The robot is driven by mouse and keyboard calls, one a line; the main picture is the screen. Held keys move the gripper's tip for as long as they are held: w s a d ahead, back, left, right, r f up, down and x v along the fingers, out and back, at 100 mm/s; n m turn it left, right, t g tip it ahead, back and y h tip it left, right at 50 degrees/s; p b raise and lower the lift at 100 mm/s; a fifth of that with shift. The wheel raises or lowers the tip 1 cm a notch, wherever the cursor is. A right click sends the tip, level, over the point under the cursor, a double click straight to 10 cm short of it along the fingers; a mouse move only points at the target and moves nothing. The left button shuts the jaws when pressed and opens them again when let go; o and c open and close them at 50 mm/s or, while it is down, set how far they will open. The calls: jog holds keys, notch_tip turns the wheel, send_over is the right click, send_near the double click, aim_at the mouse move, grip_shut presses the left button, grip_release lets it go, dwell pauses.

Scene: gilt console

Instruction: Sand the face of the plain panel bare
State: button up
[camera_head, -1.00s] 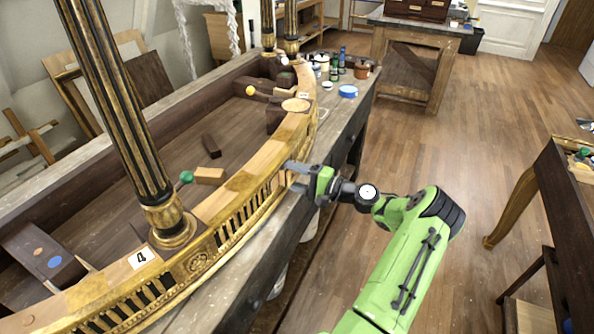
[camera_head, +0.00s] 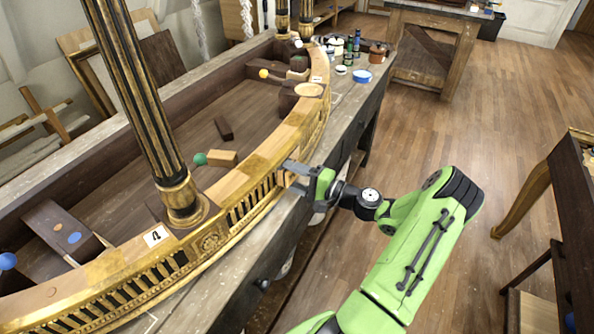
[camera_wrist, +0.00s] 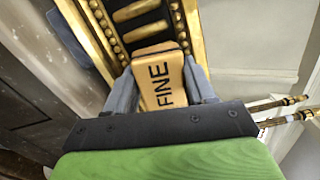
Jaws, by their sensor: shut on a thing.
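My gripper (camera_head: 288,172) is at the outer front face of the curved gilt console (camera_head: 262,160). It is shut on a tan sanding block marked FINE (camera_wrist: 160,83), seen clearly in the wrist view between both fingers. The block's far end lies over a dark strip with gold slats (camera_wrist: 135,12), edged by gold beading. I cannot tell whether the block touches that surface. A plain panel is not clearly made out; the block and my gripper hide the face behind them. A carved rosette panel (camera_head: 212,243) and slatted panels (camera_head: 130,292) show nearer along the front.
A black and gilt column (camera_head: 140,110) rises from the rail. A wooden block with a green knob (camera_head: 220,158) lies inside the console.

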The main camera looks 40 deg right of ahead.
jog(key=shift+v, duration=3)
jog(key=v, duration=0.3)
